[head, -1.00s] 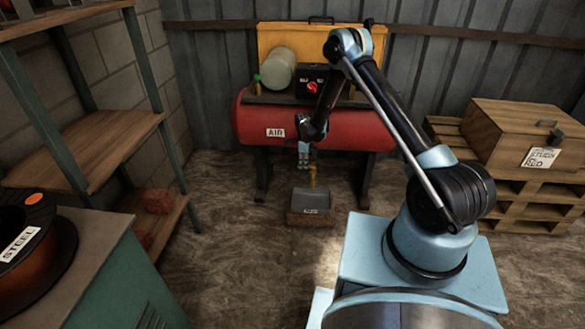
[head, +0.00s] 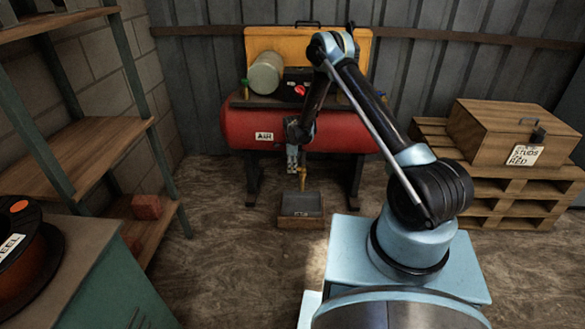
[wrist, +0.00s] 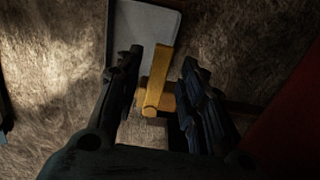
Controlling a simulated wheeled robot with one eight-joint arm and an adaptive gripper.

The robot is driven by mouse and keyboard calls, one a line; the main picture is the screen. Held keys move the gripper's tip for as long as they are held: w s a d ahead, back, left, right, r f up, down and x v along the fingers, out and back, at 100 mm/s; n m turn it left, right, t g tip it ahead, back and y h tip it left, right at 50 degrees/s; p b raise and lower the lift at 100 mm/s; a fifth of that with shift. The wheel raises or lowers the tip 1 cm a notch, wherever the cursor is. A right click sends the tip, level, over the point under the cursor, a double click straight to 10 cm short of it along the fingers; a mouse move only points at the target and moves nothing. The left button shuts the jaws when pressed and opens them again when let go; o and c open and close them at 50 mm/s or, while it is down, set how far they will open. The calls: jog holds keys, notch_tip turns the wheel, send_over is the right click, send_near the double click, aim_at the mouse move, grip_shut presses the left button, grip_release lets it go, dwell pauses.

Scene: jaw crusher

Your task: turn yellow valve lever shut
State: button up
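The yellow valve lever (wrist: 157,82) shows in the wrist view between the two fingers of my gripper (wrist: 163,68). The fingers are apart, one on each side of it, with a visible gap to the right finger. The gap to the left finger is narrower, and I cannot tell whether they touch. In the head view, the small yellow valve (head: 302,178) hangs below the red air tank (head: 340,134), and my gripper (head: 292,168) points down just left of it. The lever's exact angle is unclear in the head view.
Shelves (head: 85,155) stand at left. A wooden crate (head: 495,140) on pallets stands at right.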

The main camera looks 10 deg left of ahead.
jog(key=shift+r, duration=3.7)
